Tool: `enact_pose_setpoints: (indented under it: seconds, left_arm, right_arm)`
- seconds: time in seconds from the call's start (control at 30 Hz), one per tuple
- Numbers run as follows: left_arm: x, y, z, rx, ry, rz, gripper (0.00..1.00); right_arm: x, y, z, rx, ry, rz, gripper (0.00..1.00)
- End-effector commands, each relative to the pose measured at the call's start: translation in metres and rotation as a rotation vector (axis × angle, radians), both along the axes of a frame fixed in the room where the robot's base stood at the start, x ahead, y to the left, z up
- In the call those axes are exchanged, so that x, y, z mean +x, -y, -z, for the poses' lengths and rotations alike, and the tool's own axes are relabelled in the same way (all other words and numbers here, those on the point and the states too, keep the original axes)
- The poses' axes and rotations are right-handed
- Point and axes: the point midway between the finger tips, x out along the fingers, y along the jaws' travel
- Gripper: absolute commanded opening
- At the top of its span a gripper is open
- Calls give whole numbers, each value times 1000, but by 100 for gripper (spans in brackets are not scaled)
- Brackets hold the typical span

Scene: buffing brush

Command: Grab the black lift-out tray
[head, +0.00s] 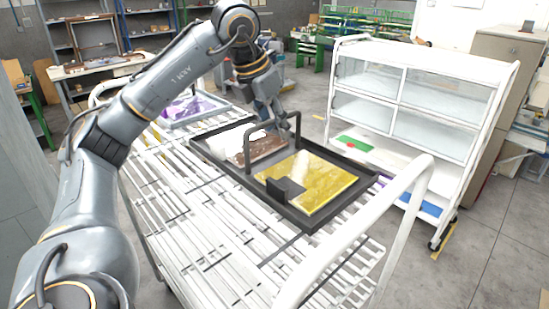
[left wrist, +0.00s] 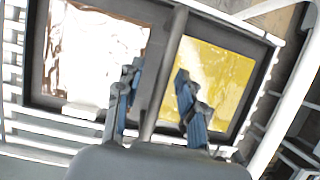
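The black lift-out tray (head: 232,174) lies on a white slatted cart, with an upright black arched handle (head: 248,150) across its middle. The tray's dark rim also shows in the left wrist view (left wrist: 34,55). It holds a yellow sheet (head: 325,183) on one side and a brown and white piece (head: 262,150) on the other. My left gripper (head: 285,122) is at the handle's far end. In the left wrist view its fingers (left wrist: 156,80) are apart, with the handle bar (left wrist: 166,62) running between them. Contact with the bar cannot be told. My right gripper is not in view.
The cart's slatted top (head: 190,215) is bare on the near left. A purple and white tray (head: 192,108) sits farther back. The cart's white end rail (head: 345,240) rises at the near right. A white glass-fronted cabinet (head: 420,95) stands behind to the right.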

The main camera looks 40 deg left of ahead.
Motion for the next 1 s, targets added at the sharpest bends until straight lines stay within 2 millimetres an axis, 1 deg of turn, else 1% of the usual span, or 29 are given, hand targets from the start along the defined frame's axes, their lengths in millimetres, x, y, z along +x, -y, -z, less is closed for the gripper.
enact_pose_setpoints:
  seconds: [0.17, 0.2, 0.27, 0.3, 0.33, 0.37, 0.83, 1.0]
  left_arm:
    - [0, 0, 0, 0, 0, 0, 38]
    - [0, 0, 0, 0, 0, 0, 30]
    - [0, 0, 0, 0, 0, 0, 18]
    - [0, 0, 0, 0, 0, 0, 10]
    - [0, 0, 0, 0, 0, 0, 4]
    - [0, 0, 0, 0, 0, 0, 0]
    - [0, 0, -2, 0, 3, 0, 0]
    - [0, 0, -8, 0, 5, -1, 0]
  right_arm:
    - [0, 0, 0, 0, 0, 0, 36]
    - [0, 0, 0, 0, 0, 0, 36]
    - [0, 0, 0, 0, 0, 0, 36]
    - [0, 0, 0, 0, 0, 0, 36]
    - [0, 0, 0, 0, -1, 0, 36]
    - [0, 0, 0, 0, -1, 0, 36]
    - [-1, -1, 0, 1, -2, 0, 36]
    - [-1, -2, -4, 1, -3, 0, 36]
